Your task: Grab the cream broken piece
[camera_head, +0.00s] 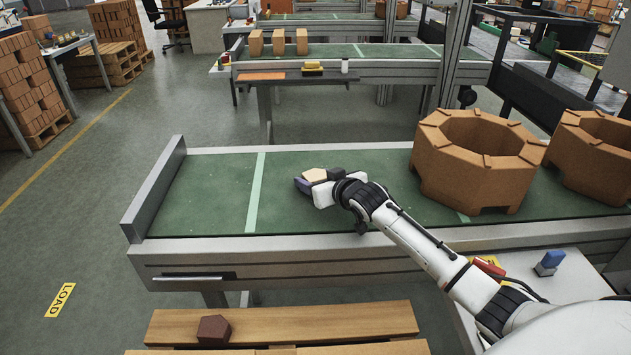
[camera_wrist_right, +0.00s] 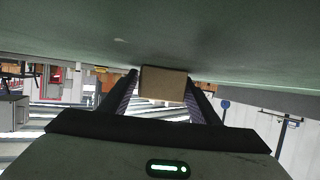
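The cream broken piece (camera_head: 315,174) is a small pale block at the green conveyor belt (camera_head: 205,195), left of the large brick rings. My right gripper (camera_head: 306,180) reaches it from the right, low over the belt. In the right wrist view the piece (camera_wrist_right: 163,83) sits between the two dark fingertips (camera_wrist_right: 161,88), very close to both. I cannot tell whether the fingers press on it. Its lower part is partly hidden by my gripper in the head view. My left gripper is not in view.
Two octagonal brick rings (camera_head: 478,160) (camera_head: 595,155) stand on the right of the belt. A dark red broken piece (camera_head: 213,330) lies on a wooden pallet (camera_head: 290,322) in front. A blue-topped item (camera_head: 549,262) stands on the side table. The belt's left part is clear.

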